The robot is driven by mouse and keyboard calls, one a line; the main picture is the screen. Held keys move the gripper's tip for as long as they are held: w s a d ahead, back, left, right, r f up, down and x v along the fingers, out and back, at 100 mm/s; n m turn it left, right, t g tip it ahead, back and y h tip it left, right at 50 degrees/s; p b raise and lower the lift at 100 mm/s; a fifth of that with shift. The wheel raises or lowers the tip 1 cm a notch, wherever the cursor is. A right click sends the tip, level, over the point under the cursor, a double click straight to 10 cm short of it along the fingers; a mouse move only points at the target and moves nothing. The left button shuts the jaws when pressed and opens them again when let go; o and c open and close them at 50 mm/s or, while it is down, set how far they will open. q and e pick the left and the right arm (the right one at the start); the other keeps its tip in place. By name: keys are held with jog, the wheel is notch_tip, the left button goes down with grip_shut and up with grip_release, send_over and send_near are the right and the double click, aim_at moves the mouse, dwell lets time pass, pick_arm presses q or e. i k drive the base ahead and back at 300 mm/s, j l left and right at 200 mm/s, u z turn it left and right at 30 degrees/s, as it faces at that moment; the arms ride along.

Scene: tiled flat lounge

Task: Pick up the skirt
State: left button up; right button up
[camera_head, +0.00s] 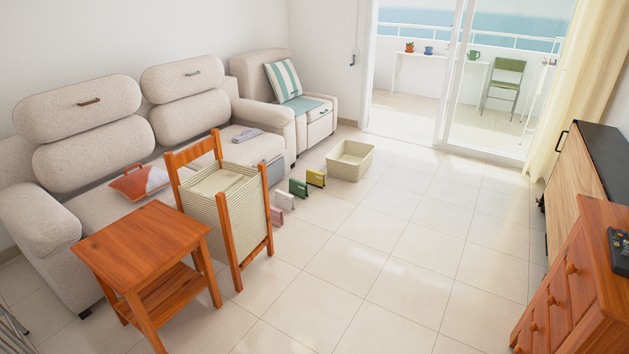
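No garment is clearly recognisable as a skirt. A small folded grey-lilac cloth (246,135) lies on the right part of the sofa seat; I cannot tell whether it is the skirt. A teal cloth (302,104) lies flat on the armchair seat below a striped cushion (284,80). Neither of my grippers is in view.
A wooden side table (140,240) and a wood-framed laundry hamper (228,205) stand before the beige sofa (85,205). Small coloured items (298,188) and a cream basket (350,160) are on the floor. A wooden drawer chest (570,290) stands right. The middle tiles are clear.

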aim_at(316, 179)
jog(key=i+j, duration=0.1)
jog(key=i, duration=1.25)
